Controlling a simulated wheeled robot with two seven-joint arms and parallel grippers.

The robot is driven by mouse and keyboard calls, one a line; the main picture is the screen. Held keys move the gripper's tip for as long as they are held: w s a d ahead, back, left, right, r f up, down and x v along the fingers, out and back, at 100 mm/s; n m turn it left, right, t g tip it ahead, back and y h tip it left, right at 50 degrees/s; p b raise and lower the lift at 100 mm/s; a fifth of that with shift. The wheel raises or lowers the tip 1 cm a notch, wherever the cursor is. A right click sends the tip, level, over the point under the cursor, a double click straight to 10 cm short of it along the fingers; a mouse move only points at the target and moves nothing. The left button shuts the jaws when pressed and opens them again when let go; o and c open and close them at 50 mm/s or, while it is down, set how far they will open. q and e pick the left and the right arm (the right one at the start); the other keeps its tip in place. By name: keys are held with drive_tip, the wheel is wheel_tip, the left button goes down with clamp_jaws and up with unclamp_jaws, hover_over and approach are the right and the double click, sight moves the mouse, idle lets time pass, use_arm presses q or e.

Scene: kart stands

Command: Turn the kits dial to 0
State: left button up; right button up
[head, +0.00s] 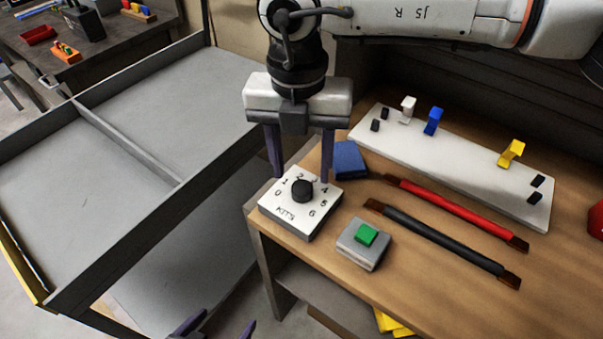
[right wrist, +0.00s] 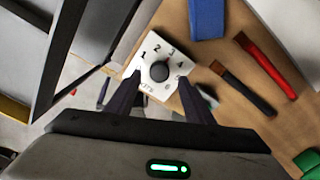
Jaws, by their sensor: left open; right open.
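The kits dial is a black round knob (head: 302,190) on a white square box (head: 290,219) marked KITS, with numbers 0 to 6 around the knob. It sits at the table's near left corner. I cannot tell which number the knob points to. My right gripper (head: 302,178) is open and points down at the box, one finger to each side of the knob. In the right wrist view the knob (right wrist: 159,71) shows between the fingertips (right wrist: 160,78), with no clear contact. My left gripper (head: 228,319) is open and empty at the bottom edge, low and away from the dial.
A grey box with a green button (head: 366,235) stands right of the dial, and a blue block (head: 349,160) behind it. Red (head: 455,211) and black (head: 440,242) bars and a white board with coloured clips (head: 450,165) lie further right. A grey tray table (head: 190,80) is left.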

sight(301, 186)
drive_tip(key=shift+f, duration=2)
drive_tip(key=c, duration=1)
drive_tip(key=shift+c, duration=0.2)
